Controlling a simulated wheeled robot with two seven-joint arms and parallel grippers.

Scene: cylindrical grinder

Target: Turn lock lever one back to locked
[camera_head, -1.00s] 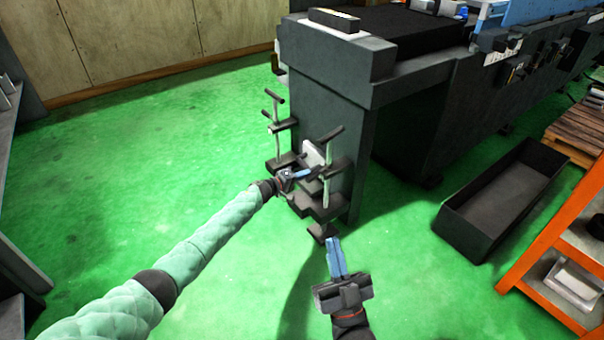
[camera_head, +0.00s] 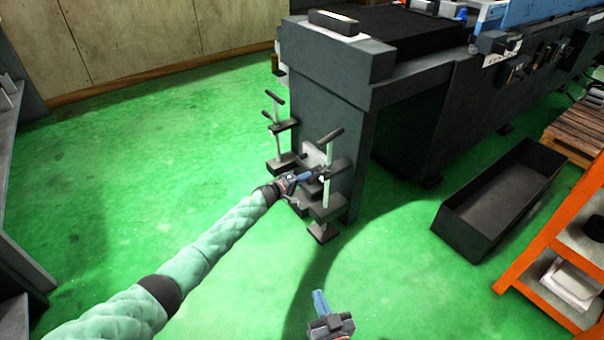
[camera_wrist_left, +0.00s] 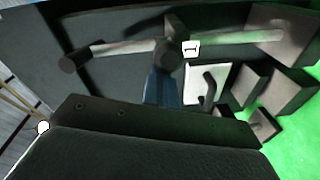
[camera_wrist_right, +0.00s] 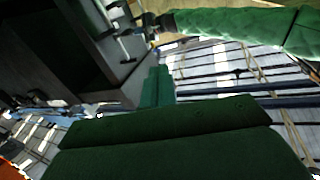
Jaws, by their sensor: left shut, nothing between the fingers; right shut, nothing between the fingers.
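Two upright clamp posts with dark T-handles stand on the end face of the dark grey machine: a far one (camera_head: 275,120) and a near one (camera_head: 328,165). I cannot tell from a readable mark which is lever one. My left gripper (camera_head: 308,175) is shut and empty, its blue fingers at the near post. In the left wrist view the shut fingers (camera_wrist_left: 161,86) point at a dark round knob (camera_wrist_left: 170,53) on the post, very close; contact is unclear. My right gripper (camera_head: 320,301) is shut and empty, low in front of the machine; its fingers (camera_wrist_right: 158,86) point away from the posts.
A pale block (camera_head: 313,152) and dark brackets sit between the posts. The machine's end wall (camera_head: 345,125) stands close behind. A black open bin (camera_head: 500,200) and an orange shelf (camera_head: 560,250) are at right. Green floor (camera_head: 180,140) on the left is clear.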

